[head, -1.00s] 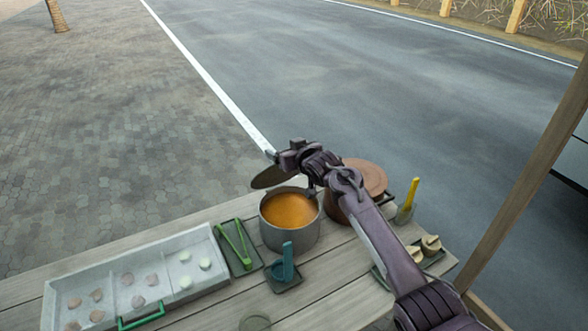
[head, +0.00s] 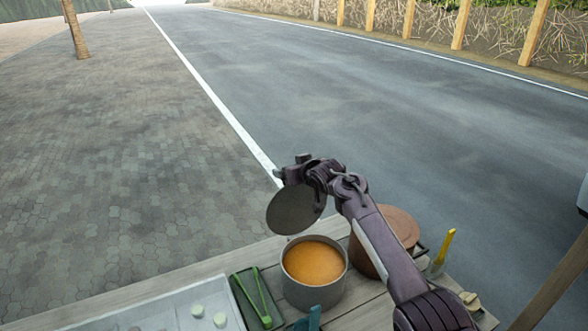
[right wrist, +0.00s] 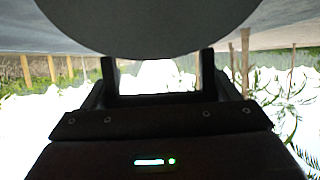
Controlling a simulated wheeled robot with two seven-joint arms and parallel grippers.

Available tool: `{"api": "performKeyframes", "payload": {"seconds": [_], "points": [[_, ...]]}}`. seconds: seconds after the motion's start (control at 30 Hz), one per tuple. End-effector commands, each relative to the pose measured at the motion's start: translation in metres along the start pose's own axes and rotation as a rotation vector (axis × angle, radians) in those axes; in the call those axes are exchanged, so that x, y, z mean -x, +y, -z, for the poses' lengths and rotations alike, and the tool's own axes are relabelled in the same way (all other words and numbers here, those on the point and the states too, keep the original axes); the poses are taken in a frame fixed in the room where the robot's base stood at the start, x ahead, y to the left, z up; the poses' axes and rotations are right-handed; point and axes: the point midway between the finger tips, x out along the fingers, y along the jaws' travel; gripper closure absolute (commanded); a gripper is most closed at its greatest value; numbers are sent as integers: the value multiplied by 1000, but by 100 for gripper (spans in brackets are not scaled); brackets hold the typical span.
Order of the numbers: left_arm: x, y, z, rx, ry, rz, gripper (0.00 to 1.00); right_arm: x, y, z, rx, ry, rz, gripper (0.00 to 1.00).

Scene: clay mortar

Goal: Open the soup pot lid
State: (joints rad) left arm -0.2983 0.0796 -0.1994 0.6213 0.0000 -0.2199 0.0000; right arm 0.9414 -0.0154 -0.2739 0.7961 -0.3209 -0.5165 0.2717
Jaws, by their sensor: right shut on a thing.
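The soup pot (head: 314,290) is a grey metal pot of orange soup on the wooden table, with its top uncovered. Its grey round lid (head: 293,212) is in the air above and slightly left of the pot, tilted steeply and apart from it. My right gripper (head: 294,178) is shut on the lid at its upper side. In the right wrist view the lid (right wrist: 150,22) fills the top as a dark grey disc, with the gripper's fingers (right wrist: 152,82) below it. The handle is hidden. My left gripper is not in view.
A brown lidded pot (head: 372,262) stands just right of the soup pot, behind my right arm. Green tongs (head: 262,295) lie on a dark tray at left, beside a pale divided tray (head: 165,312). A yellow-handled utensil (head: 443,250) stands at right.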

Motion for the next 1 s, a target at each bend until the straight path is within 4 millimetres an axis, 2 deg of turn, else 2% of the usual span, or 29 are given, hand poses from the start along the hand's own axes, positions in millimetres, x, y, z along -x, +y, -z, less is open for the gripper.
{"api": "performKeyframes", "payload": {"seconds": [0.03, 0.37, 0.4, 0.5, 0.83, 1.0], "points": [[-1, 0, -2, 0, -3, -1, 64, -4, -2, -15, -1, -25, 5, 59], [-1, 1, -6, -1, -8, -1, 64, -4, -3, -15, 1, -27, 5, 59], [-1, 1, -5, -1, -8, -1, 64, -4, -3, -16, 1, -27, 5, 14], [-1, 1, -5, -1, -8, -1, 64, -3, -2, -14, 0, -23, 4, 1], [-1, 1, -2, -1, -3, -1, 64, 0, -1, -8, -1, -13, 2, 0], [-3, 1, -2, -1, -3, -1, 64, 13, 0, -9, -2, -13, 3, 0]]}}
